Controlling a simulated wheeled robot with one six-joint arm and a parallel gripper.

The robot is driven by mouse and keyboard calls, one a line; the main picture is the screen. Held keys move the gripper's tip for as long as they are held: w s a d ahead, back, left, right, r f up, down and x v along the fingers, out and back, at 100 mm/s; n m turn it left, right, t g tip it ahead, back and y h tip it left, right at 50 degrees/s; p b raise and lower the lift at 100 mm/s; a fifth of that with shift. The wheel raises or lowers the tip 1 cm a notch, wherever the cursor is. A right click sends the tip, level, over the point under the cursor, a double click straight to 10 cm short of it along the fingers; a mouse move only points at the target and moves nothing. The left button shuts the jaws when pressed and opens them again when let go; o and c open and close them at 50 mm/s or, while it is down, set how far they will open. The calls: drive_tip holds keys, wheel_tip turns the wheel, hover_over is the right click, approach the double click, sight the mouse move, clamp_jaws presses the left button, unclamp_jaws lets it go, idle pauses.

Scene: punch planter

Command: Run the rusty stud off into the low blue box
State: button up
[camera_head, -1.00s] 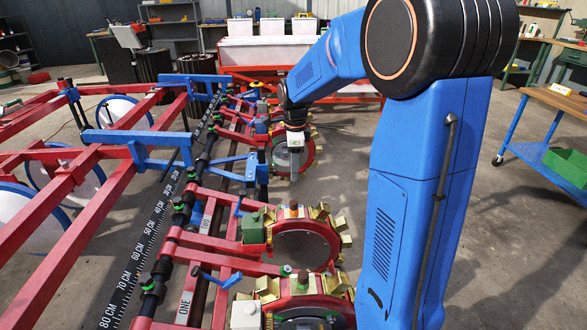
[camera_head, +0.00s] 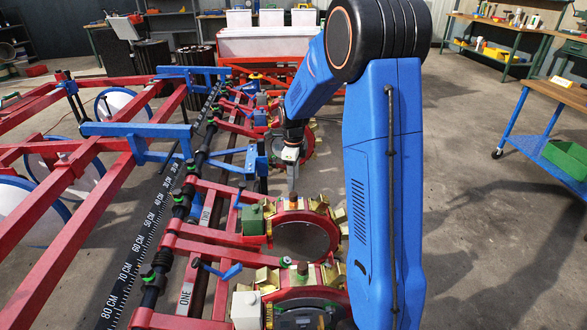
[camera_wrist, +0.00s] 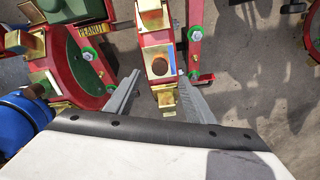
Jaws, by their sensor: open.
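A brown, rust-coloured stud (camera_head: 293,204) stands on top of the second-nearest red punch wheel (camera_head: 322,224). A similar brown stud (camera_head: 303,267) stands on the nearest wheel; I cannot tell for certain which is the task's. My gripper (camera_head: 292,190) points down just above the second wheel. In the wrist view, my open gripper (camera_wrist: 160,76) has its fingers on either side of the wheel's rim, with a round brown spot (camera_wrist: 160,67) between the tips. I cannot tell whether they touch anything. I cannot make out the low blue box.
Brass cups stick out around the wheels. A green block (camera_head: 252,219) and a white block (camera_head: 245,308) sit beside them. Red and blue frame beams (camera_head: 130,128) fill the left. A blue trolley (camera_head: 515,125) with a green bin stands right; the floor before it is clear.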

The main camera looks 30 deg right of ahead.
sight(293, 194)
wheel_tip(293, 194, down, 10)
drive_tip(key=shift+r, duration=0.25)
idle(0.3)
drive_tip(key=c, duration=1.1)
drive_tip(key=n, duration=1.2)
drive_tip(key=shift+n, duration=0.4)
drive_tip(key=n, duration=0.5)
drive_tip(key=shift+n, duration=0.4)
drive_tip(key=n, duration=0.5)
drive_tip(key=shift+n, duration=0.3)
